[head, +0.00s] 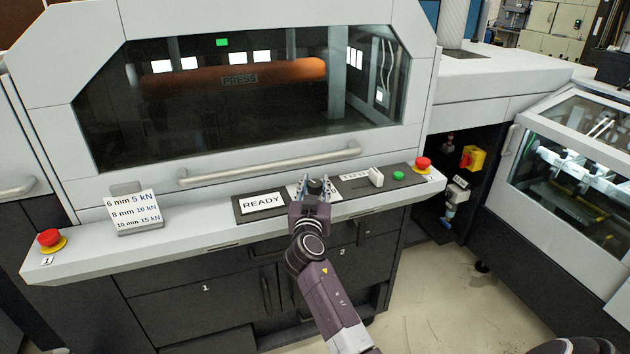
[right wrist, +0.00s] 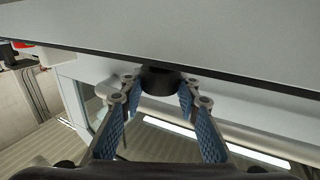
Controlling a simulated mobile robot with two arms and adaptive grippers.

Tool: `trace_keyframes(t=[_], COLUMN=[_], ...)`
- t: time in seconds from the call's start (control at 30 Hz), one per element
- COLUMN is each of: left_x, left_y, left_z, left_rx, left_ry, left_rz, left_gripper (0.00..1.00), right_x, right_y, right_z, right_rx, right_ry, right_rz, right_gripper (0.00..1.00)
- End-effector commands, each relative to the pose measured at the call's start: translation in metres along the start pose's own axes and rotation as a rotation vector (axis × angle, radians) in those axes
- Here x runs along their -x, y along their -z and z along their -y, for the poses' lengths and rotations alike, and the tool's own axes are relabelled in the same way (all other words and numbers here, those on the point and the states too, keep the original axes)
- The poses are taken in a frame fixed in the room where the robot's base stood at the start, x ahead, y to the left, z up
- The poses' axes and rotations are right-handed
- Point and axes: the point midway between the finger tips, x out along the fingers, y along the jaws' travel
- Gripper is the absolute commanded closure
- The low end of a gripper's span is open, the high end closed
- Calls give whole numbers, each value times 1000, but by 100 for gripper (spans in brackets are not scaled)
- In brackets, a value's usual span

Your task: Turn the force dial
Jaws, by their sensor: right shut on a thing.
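The force dial (head: 315,187) is a dark round knob on a white scale plate on the machine's front ledge, right of the READY display. My right gripper (head: 312,197) reaches it from the front, and its fingers cover most of the scale. In the right wrist view the dark knob (right wrist: 160,80) sits between the fingertips of my right gripper (right wrist: 160,92), which is shut on it. The dial's setting cannot be read. A card (head: 134,212) on the ledge at the left lists 6 mm 5 kN, 8 mm 10 kN and 10 mm 15 kN. My left gripper is not in view.
The READY display (head: 262,203) is left of the dial. A pale lever (head: 376,177), a green button (head: 398,176) and a red stop button (head: 423,164) are right of it. Another red button (head: 49,238) is far left. A handle bar (head: 270,167) runs behind the dial.

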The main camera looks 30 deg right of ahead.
Motion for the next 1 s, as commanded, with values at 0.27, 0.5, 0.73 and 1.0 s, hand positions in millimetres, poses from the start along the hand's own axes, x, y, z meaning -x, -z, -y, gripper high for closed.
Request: trace_keyframes(t=[0.27,0.5,0.73,1.0], left_x=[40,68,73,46], left_y=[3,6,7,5], left_z=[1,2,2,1], left_rx=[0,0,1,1], left_ry=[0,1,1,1], left_rz=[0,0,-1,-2], left_gripper=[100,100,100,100], right_x=[0,-1,-2,-3], right_y=[6,5,0,-5], right_z=[-3,-4,-4,-4], right_rx=[8,14,15,9], right_ry=[243,472,688,929], right_rz=[1,1,1,-1], right_gripper=[95,95,95,95])
